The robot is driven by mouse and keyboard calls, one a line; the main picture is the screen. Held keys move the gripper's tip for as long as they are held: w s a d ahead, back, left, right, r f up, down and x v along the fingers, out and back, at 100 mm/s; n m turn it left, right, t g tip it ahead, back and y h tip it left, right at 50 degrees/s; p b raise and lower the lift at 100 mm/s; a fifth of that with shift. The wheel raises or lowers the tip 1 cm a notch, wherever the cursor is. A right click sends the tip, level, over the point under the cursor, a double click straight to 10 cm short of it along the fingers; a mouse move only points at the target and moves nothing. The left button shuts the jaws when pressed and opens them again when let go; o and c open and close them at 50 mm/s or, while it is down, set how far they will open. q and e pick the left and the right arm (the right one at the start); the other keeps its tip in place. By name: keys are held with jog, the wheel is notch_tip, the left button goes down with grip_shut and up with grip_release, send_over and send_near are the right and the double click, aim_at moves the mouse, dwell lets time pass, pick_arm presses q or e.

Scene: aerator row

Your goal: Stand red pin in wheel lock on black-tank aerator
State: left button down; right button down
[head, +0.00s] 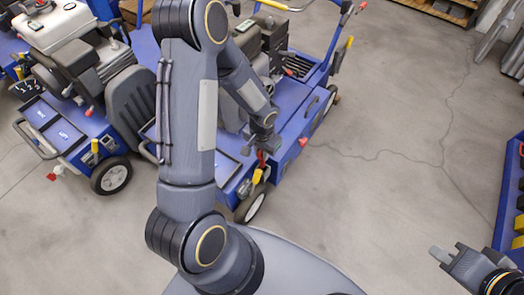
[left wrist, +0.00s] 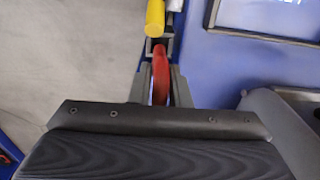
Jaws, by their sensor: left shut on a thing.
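My left gripper (head: 264,143) reaches over the blue aerator behind my arm (head: 292,120), near its front wheel. In the left wrist view this gripper (left wrist: 160,88) is shut on the red pin (left wrist: 160,75), which lies between the two fingers. The pin shows as a small red piece below the gripper in the head view (head: 262,158). A grey bracket, seemingly the wheel lock (left wrist: 158,46), is just beyond the pin beside a yellow grip (left wrist: 155,17). I cannot tell whether pin and bracket touch. My right gripper (head: 447,256) is at the lower right, away from the aerators.
A white-tank aerator (head: 62,27) stands to the left, close beside this one. A blue rack with yellow parts (head: 508,195) is at the right edge. Grey metal pieces (head: 492,38) are at the upper right. The cracked concrete floor (head: 400,120) between is clear.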

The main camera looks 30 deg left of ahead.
aim_at(262, 167)
pick_arm(q)
jog(key=shift+f, duration=0.15)
jog(key=shift+f+b, duration=2.5)
jog(key=shift+f, duration=0.15)
jog(key=c, duration=1.3)
grip_release()
notch_tip(262, 167, up, 8)
jog(key=p, duration=0.4)
jog(key=shift+f, duration=0.1)
